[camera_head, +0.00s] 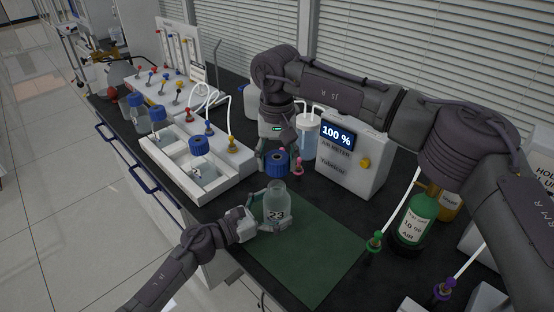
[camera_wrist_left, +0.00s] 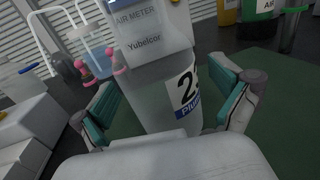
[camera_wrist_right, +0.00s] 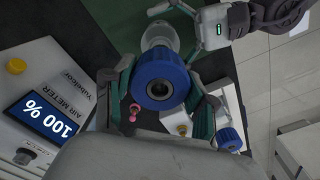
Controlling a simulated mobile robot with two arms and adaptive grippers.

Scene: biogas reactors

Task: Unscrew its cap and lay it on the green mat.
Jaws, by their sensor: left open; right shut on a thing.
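A clear bottle labelled 23 (camera_head: 277,205) stands upright and uncapped on the green mat (camera_head: 310,250), near its back left corner. My left gripper (camera_wrist_left: 170,108) is open, with its fingers either side of the bottle; the bottle also shows in the left wrist view (camera_wrist_left: 160,85). My right gripper (camera_wrist_right: 160,88) is shut on a blue ring-shaped cap (camera_wrist_right: 160,78) with a hole in its middle. In the head view the cap (camera_head: 276,162) is held above the bottle's mouth, apart from it.
A white air meter reading 100 % (camera_head: 350,165) stands behind the mat, with a pink-ended tube (camera_head: 298,168) near the cap. A white tray (camera_head: 190,180) with blue-capped bottles is at left. A green bottle (camera_head: 415,220) stands right. The mat's front is clear.

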